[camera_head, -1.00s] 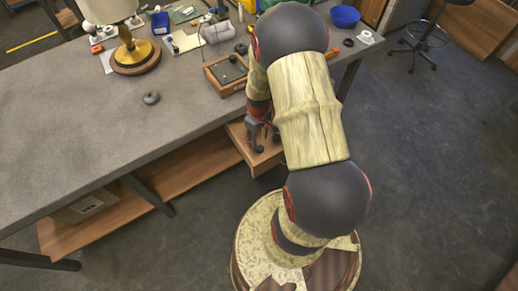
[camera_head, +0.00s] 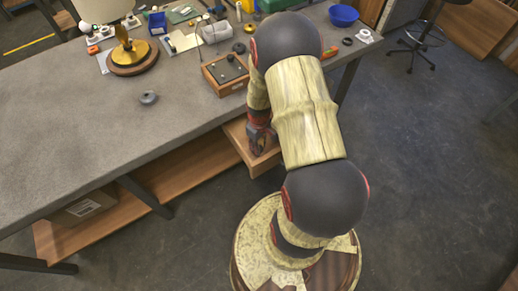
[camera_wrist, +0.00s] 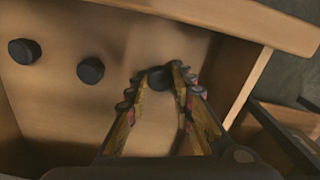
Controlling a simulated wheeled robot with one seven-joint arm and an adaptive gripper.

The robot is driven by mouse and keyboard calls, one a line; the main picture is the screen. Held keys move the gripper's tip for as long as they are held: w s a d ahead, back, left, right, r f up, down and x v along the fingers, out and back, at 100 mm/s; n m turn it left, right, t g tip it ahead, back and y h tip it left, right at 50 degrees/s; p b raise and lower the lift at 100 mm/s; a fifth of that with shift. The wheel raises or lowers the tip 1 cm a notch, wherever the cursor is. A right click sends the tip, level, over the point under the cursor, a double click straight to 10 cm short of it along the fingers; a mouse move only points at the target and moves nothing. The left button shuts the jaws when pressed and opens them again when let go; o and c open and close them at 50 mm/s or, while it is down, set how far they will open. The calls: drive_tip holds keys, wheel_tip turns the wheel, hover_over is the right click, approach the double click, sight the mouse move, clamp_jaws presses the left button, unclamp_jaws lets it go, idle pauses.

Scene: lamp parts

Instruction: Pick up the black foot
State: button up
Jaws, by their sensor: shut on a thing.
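An open wooden drawer (camera_wrist: 75,118) shows from above in the wrist view, with small round black feet inside. One black foot (camera_wrist: 158,79) is between my gripper's fingertips (camera_wrist: 160,81), near the drawer's far wall. My gripper is shut on it. Two other black feet, one in the middle (camera_wrist: 91,70) and one at far left (camera_wrist: 22,51), stand apart on the drawer floor. In the head view my gripper (camera_head: 261,148) reaches into the drawer (camera_head: 236,131) under the table edge; the held foot is hard to make out there.
The grey table (camera_head: 90,140) holds a lamp with a brass body (camera_head: 133,52), a grey round piece (camera_head: 149,98) and a wooden tray (camera_head: 226,73). A blue bowl (camera_head: 343,15) stands at the back right. The table's left front is mostly clear.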

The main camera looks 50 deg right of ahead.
drive_tip(key=shift+c, duration=1.2)
drive_tip(key=shift+r, duration=0.1)
